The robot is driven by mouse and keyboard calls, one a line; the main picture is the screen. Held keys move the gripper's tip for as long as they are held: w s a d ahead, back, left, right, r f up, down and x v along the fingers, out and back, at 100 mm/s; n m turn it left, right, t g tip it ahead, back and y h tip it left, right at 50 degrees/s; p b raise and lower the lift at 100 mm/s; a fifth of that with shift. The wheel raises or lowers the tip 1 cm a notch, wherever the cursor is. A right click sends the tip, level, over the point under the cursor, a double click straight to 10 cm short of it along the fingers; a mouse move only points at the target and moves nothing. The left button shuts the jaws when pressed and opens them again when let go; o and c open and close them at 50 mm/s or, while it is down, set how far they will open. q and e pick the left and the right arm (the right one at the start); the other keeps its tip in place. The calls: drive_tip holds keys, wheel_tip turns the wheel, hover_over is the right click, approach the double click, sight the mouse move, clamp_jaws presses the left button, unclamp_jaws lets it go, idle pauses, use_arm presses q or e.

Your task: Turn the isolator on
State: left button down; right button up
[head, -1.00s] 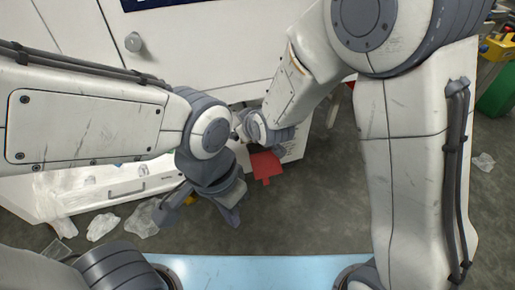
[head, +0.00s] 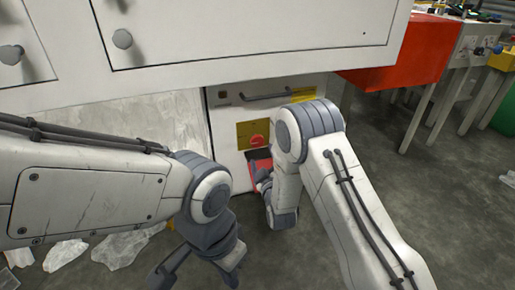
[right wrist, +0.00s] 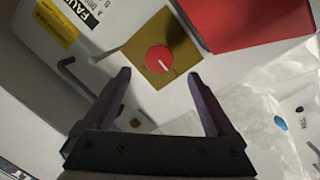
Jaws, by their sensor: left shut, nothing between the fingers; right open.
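The isolator is a red round knob (head: 257,141) on a square yellow plate (head: 242,128), set in a white panel under the cabinet. In the right wrist view the knob (right wrist: 157,56) shows a short white mark, with the yellow plate (right wrist: 185,50) around it. My right gripper (right wrist: 163,82) is open, its two fingers pointing toward the plate with nothing between them; the knob appears beyond the fingertips, and the exact gap is unclear. In the head view my right gripper (head: 263,178) is partly hidden by its wrist. My left gripper (head: 195,268) is shut and empty, low over the floor.
A red flat piece (head: 258,161) sits below the plate. A dark bar handle (head: 268,97) and a yellow label (head: 303,94) are above it. Clear plastic bags (head: 120,247) lie on the floor at left. A red box (head: 400,58) and benches stand at right.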

sight(258, 142)
drive_tip(key=w+b, duration=0.1)
drive_tip(key=w, duration=0.1)
drive_tip(key=w+a+b, duration=0.1)
drive_tip(key=w, duration=0.2)
drive_tip(key=w+b, duration=0.2)
drive_tip(key=w, duration=0.1)
drive_tip(key=shift+w+a, duration=0.15)
drive_tip(key=shift+a, duration=0.2)
drive_tip(key=shift+w+a, duration=0.1)
drive_tip(key=shift+w, duration=0.3)
drive_tip(key=shift+c, duration=0.3)
drive_tip(key=c, duration=1.3)
drive_tip(key=shift+r, duration=0.1)
